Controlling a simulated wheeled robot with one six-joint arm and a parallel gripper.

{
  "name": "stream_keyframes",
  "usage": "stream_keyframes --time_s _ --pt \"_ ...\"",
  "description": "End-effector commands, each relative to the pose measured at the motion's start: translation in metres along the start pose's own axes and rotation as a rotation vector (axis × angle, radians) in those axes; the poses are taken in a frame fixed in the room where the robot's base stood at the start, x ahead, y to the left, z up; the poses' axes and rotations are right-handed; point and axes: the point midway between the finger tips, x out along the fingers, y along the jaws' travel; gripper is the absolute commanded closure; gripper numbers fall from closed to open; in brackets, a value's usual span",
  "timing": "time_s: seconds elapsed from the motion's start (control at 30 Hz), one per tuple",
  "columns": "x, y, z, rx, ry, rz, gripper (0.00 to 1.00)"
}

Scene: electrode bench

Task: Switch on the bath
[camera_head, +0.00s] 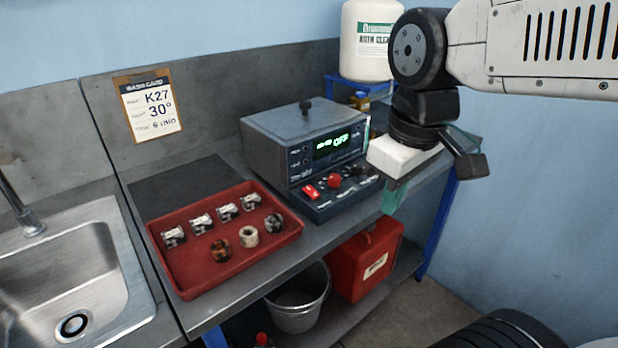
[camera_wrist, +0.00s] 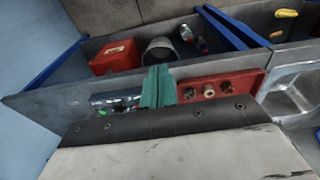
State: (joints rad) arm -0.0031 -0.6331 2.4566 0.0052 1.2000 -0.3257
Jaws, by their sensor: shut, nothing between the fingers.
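The bath (camera_head: 285,145) is a dark grey-blue box with a knobbed lid, standing on the bench. Its green display (camera_head: 335,144) reads OFF. Its sloped front panel carries a red rocker switch (camera_head: 311,191), a red knob (camera_head: 334,181) and a black knob (camera_head: 360,170). I cannot tell the rocker's position. My gripper (camera_head: 391,202) hangs just right of the bath's front panel, apart from the switch. Its teal fingers are shut and empty, as the wrist view (camera_wrist: 157,88) shows. In that view the fingers and wrist body hide much of the bath (camera_wrist: 115,98).
A red tray (camera_head: 190,272) with several electrode pieces and rings lies left of the bath. A sink (camera_head: 75,285) is farther left. A wash card (camera_head: 148,104) hangs behind. A white jug (camera_head: 365,40) stands at the back right. A bucket (camera_head: 298,308) and red case (camera_head: 363,262) sit below.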

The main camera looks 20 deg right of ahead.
Motion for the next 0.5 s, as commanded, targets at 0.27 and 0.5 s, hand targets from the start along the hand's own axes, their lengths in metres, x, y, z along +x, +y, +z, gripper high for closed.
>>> stream_keyframes --time_s 0.27,0.5 --pt "-0.006 0.035 -0.131 -0.826 0.016 -0.014 1.00" --pt "0.012 0.056 -0.213 -1.370 0.036 -0.011 1.00"
